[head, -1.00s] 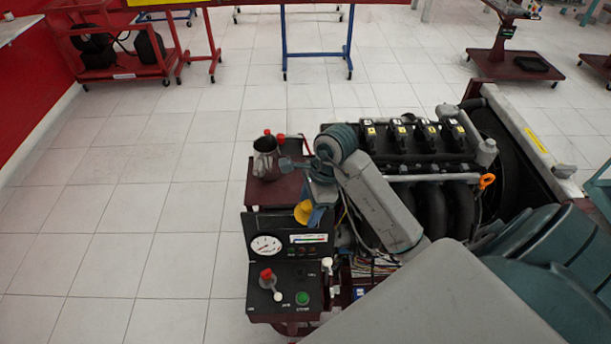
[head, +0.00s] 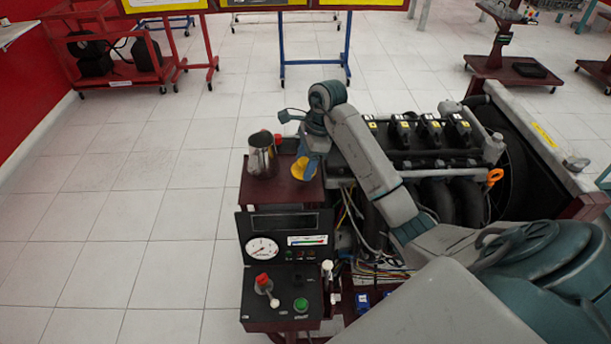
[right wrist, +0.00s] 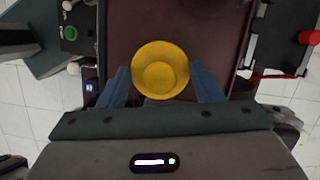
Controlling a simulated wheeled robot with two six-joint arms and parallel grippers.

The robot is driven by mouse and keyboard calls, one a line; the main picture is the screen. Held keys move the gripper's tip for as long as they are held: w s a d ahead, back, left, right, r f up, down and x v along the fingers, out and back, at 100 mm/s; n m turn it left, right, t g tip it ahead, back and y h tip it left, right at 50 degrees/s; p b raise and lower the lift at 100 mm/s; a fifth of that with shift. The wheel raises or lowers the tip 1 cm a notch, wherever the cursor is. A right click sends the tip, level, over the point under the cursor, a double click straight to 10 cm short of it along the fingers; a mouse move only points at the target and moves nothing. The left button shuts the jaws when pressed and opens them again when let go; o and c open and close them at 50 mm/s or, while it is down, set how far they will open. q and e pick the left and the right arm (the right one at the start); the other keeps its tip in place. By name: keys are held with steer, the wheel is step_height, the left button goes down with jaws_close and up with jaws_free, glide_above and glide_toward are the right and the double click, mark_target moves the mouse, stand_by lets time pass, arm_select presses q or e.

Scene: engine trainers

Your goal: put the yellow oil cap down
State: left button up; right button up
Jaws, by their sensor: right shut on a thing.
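The yellow oil cap (head: 303,173) is held in my right gripper (head: 308,165), above the dark red shelf of the engine trainer (head: 290,193). In the right wrist view the yellow oil cap (right wrist: 160,69) sits between the two blue fingers of my right gripper (right wrist: 163,88), with the shelf surface (right wrist: 125,30) beyond it. I cannot tell whether the cap touches the shelf. My left gripper is not in view.
A metal jug (head: 263,155) stands on the shelf, left of the cap. The control panel with a gauge (head: 263,249) is in front of the shelf. The engine (head: 430,150) is to the right. The shelf's front part looks clear.

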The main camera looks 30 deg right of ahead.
steer(key=shift+f, duration=0.3)
step_height(320, 180, down, 3)
steer(key=shift+r+p, duration=0.15)
steer(key=shift+p, duration=0.15)
steer(key=shift+f+b, duration=0.3)
steer(key=shift+b, duration=0.05)
steer(key=o, duration=1)
steer(key=shift+r, duration=0.1)
steer(key=shift+c, duration=0.2)
